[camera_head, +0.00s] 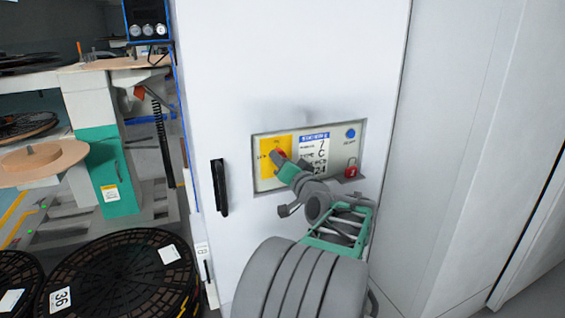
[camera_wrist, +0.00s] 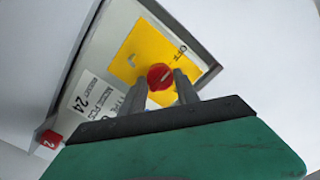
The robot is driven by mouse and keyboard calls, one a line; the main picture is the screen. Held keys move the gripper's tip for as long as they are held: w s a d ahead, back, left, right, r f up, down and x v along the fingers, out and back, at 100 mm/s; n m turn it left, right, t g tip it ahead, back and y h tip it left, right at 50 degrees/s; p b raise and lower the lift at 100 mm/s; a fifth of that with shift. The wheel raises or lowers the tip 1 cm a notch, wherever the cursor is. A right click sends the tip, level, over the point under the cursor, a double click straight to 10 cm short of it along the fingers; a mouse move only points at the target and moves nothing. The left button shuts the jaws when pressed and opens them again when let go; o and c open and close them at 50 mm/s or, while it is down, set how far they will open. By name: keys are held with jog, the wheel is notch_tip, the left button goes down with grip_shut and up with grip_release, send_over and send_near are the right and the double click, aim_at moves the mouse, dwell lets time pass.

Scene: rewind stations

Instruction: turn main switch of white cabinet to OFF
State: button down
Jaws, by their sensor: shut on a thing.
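The white cabinet (camera_head: 290,70) stands in front of me with a control panel (camera_head: 348,140) set in its door. The main switch is a red round knob on a yellow plate (camera_head: 267,147); in the wrist view the red knob (camera_wrist: 160,76) sits between my fingertips, with the yellow plate (camera_wrist: 152,48) around it and the word OFF at its upper right. My gripper (camera_wrist: 168,88) is shut on the knob. In the head view my gripper (camera_head: 281,160) covers most of the knob. I cannot read the knob's exact setting.
A black door handle (camera_head: 219,187) is left of the panel. A red padlock-like part (camera_head: 351,172) and a blue button (camera_head: 351,133) are on the panel's right side. Black reels (camera_head: 120,280) stand at lower left, near a green and white machine (camera_head: 105,170).

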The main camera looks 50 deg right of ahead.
jog(key=c, duration=0.9)
grip_release()
jog(key=v, duration=0.8)
jog(key=shift+w, duration=0.1)
